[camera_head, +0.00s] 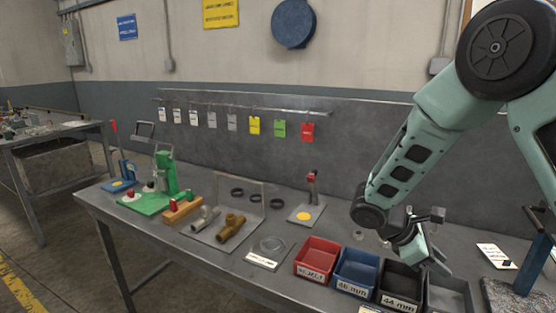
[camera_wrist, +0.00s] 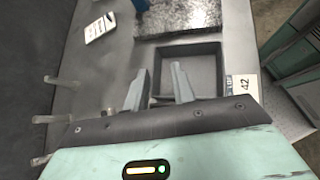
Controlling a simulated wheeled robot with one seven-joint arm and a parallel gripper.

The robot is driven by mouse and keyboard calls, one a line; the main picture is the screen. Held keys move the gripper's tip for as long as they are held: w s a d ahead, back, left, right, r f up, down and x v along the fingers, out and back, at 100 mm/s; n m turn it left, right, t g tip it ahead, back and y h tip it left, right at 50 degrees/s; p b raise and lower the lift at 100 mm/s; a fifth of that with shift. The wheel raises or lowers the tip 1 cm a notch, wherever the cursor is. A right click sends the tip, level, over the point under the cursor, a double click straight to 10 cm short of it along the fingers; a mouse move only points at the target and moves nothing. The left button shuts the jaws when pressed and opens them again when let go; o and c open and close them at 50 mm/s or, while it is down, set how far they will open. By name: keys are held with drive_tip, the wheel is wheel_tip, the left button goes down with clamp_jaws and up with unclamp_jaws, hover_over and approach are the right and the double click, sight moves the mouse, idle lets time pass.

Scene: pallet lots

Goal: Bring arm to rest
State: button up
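My arm reaches in from the right of the head view and bends down over the workbench (camera_head: 215,259). My gripper (camera_head: 436,266) hangs above the right end of the row of bins. In the wrist view my gripper (camera_wrist: 158,82) has its two fingers apart, with nothing between them. An empty dark grey bin (camera_wrist: 207,50) lies beyond the fingertips, with a label reading 42 at its side.
A red bin (camera_head: 317,257), a blue bin (camera_head: 357,270) and a black bin (camera_head: 400,286) stand along the front edge. Brass fittings (camera_head: 231,227) and a green fixture (camera_head: 142,202) are further left. Coloured tags (camera_head: 254,125) hang on the back panel.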

drive_tip(key=s+a+r+m+t+y+p, duration=0.1)
drive_tip(key=s+a+r+y, duration=0.4)
drive_tip(key=s+a, duration=0.6)
drive_tip(key=s+a+r+m+t+y+p, duration=0.1)
drive_tip(key=s+a+r+m+y+p, duration=0.2)
drive_tip(key=s+a, duration=0.9)
wheel_tip(320, 180, up, 4)
drive_tip(key=m+y, duration=0.1)
drive_tip(key=y, duration=0.1)
drive_tip(key=shift+a+m+t+y, duration=0.25)
drive_tip(key=shift+m+t+y, duration=0.05)
drive_tip(key=shift+m, duration=0.1)
